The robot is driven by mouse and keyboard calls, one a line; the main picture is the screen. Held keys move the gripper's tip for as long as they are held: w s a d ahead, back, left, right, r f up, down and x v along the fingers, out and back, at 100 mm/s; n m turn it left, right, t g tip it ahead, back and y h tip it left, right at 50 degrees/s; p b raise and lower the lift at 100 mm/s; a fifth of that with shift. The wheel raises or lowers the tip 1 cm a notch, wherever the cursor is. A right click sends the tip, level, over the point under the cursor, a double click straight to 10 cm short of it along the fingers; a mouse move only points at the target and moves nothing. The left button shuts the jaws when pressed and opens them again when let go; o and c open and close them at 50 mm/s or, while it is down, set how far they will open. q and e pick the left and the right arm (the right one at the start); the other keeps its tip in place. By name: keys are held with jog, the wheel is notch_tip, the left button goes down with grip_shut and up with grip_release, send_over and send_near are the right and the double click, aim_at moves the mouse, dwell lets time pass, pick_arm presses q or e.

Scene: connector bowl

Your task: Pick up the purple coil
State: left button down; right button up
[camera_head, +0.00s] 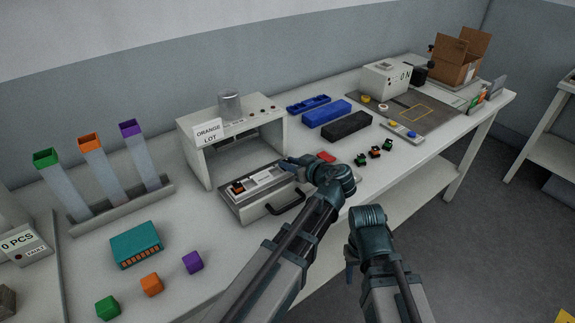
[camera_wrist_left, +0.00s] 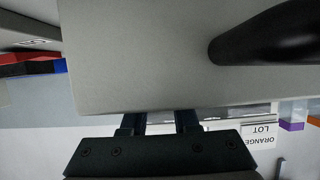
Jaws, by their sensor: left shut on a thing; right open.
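No purple coil can be made out; purple shows on a cube (camera_head: 193,262) at the front left and on the rim of a tall tube (camera_head: 131,128). My left gripper (camera_head: 290,164) is at the right end of a grey drawer-like tray (camera_head: 258,213) with a black handle. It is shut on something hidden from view. In the left wrist view its fingers (camera_wrist_left: 160,122) reach the lower edge of the tray's grey front (camera_wrist_left: 140,60), and the black handle (camera_wrist_left: 265,38) is close by. My right gripper (camera_head: 350,270) is open, low in front of the table edge.
A white machine labelled ORANGE LOT (camera_head: 208,133) stands behind the tray. A teal connector block (camera_head: 136,246), a green cube (camera_head: 108,307) and an orange cube (camera_head: 152,284) lie left. Blue bins (camera_head: 326,113), a black bin (camera_head: 346,127) and several small parts (camera_head: 375,152) lie right.

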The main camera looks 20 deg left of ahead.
pick_arm(q)
jog(key=shift+r, duration=0.1)
notch_tip(320, 180, up, 10)
jog(key=p, duration=1)
jog(key=shift+s+a, duration=0.1)
